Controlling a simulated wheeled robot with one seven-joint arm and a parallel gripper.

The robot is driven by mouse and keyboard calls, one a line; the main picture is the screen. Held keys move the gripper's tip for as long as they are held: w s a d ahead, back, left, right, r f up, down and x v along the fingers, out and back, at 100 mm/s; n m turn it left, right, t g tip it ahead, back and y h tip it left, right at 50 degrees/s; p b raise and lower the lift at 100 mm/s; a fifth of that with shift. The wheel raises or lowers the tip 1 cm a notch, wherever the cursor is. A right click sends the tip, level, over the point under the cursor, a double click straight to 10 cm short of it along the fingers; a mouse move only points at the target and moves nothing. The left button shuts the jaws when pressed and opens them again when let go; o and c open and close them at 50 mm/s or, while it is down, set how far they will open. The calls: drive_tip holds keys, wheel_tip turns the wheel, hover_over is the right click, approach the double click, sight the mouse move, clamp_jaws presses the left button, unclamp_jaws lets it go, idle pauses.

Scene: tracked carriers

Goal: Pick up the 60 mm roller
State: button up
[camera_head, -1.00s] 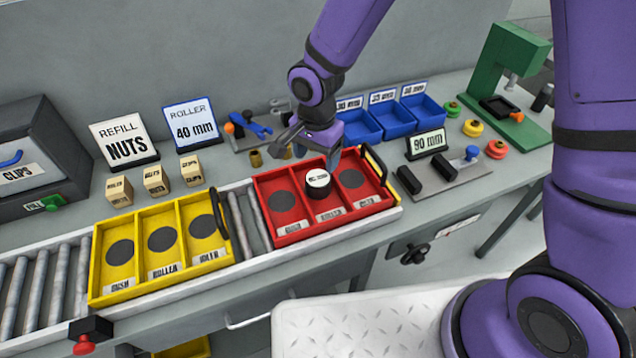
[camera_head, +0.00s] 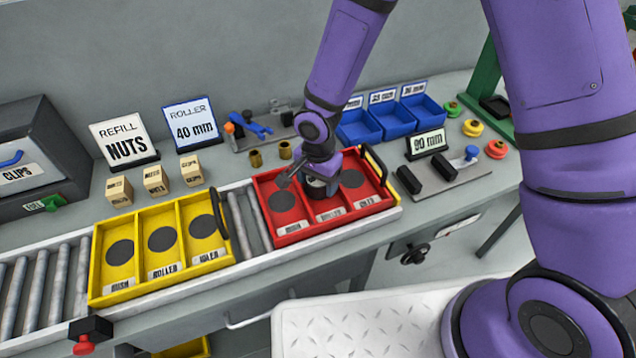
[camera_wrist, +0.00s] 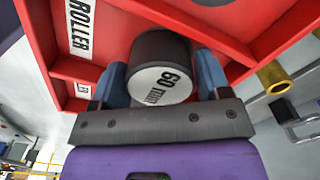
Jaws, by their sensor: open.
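The 60 mm roller (camera_wrist: 161,72) is a black cylinder with a white top face marked "60 mm". It stands in the middle compartment of the red carrier (camera_head: 293,237), the one labelled "ROLLER". In the head view, my gripper (camera_head: 318,178) is down over the roller and hides most of it; a dark part of the roller shows below the jaws. In the wrist view, the blue fingers of my gripper (camera_wrist: 159,84) stand on either side of the roller, close to its sides. The gripper is open; whether the fingers touch the roller is unclear.
The red carrier's walls and dividers are close around my gripper. A yellow carrier (camera_head: 97,262) stands to the left on the conveyor. Blue bins (camera_head: 385,118) and a 90 mm fixture (camera_head: 445,179) stand to the right.

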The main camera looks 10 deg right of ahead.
drive_tip(key=c, duration=0.7)
drive_tip(key=shift+c, duration=0.2)
drive_tip(key=shift+r, duration=0.2)
